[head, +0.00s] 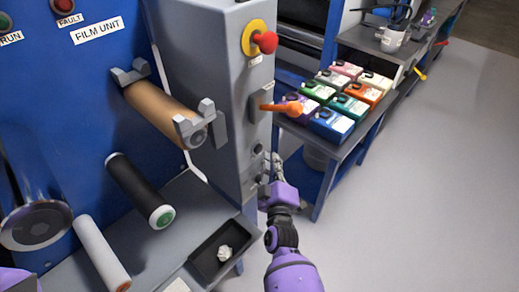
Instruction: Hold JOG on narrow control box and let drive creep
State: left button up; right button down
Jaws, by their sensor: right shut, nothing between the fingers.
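The narrow control box (229,80) is a tall grey column at the right end of the blue film unit (80,95). Its right-hand face carries a red mushroom button (265,42) on a yellow ring, an orange lever handle (283,108) and small dark round controls lower down. My right gripper (272,162) is shut and empty, with its fingertips close against the lower part of that face, below the orange handle. I cannot tell which control is JOG, or whether the fingertips touch one. My left gripper is not in view.
A brown roller (160,112) sits in brackets on the film unit. A black roller (138,188) and a white roller (101,252) are below it. A dark tray (206,268) holds a crumpled white piece (224,253). Several coloured boxes (330,124) stand on the bench to the right. The floor (430,200) at right is clear.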

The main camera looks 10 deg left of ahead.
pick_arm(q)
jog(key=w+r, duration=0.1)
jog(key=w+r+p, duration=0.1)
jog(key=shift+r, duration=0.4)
pick_arm(e)
jog(key=s+d, duration=0.1)
jog(key=d, duration=0.1)
jog(key=s+d, duration=0.2)
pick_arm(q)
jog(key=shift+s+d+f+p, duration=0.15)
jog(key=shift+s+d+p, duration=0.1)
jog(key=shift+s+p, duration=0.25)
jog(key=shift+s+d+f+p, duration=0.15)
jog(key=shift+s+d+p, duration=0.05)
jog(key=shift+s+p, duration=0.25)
pick_arm(e)
jog(key=s+d+f+m+g, duration=0.3)
jog(key=s+d+f, duration=0.2)
jog(key=s, duration=0.7)
jog(key=s+d+f+m+g+h, duration=0.1)
jog(key=s+d+f+m+g, duration=0.2)
jog(key=s, duration=0.9)
jog(key=s+d+f+m+g+h, duration=0.1)
jog(key=s+d+f+m+g, duration=0.3)
jog(key=s+d+f, duration=0.4)
jog(key=s+d+m, duration=0.1)
jog(key=s, duration=0.3)
jog(key=shift+s, duration=0.4)
